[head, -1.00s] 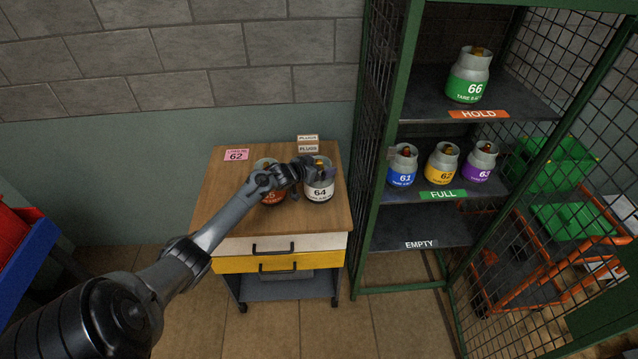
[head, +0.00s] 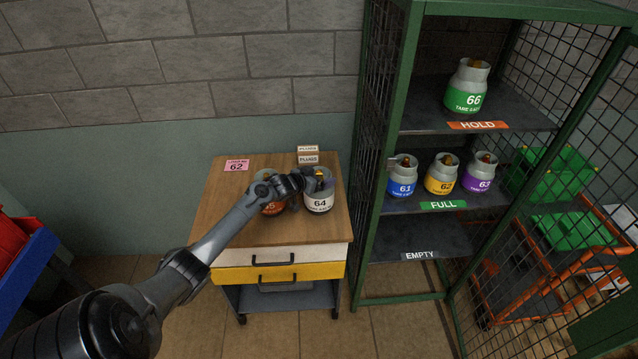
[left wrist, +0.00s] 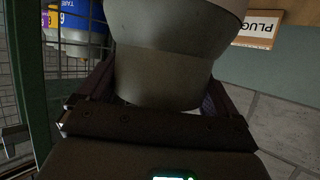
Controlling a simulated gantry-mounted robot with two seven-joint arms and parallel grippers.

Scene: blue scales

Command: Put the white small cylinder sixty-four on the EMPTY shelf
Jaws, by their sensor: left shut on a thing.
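The white small cylinder 64 (head: 319,203) is upright at the right side of the wooden cart top (head: 232,204). My left gripper (head: 318,180) is at its upper part and shut on it. In the left wrist view the cylinder's grey collar (left wrist: 160,75) sits between the dark fingers. The EMPTY shelf (head: 405,243) is the lowest labelled level of the green cage rack and is bare. Its EMPTY label (head: 421,255) is on the front edge. My right gripper is not in view.
Cylinders 61 (head: 402,178), 62 (head: 441,176) and 63 (head: 480,173) fill the FULL shelf above. Cylinder 66 (head: 467,88) is on HOLD. A green rack post (head: 371,195) stands between cart and shelves.

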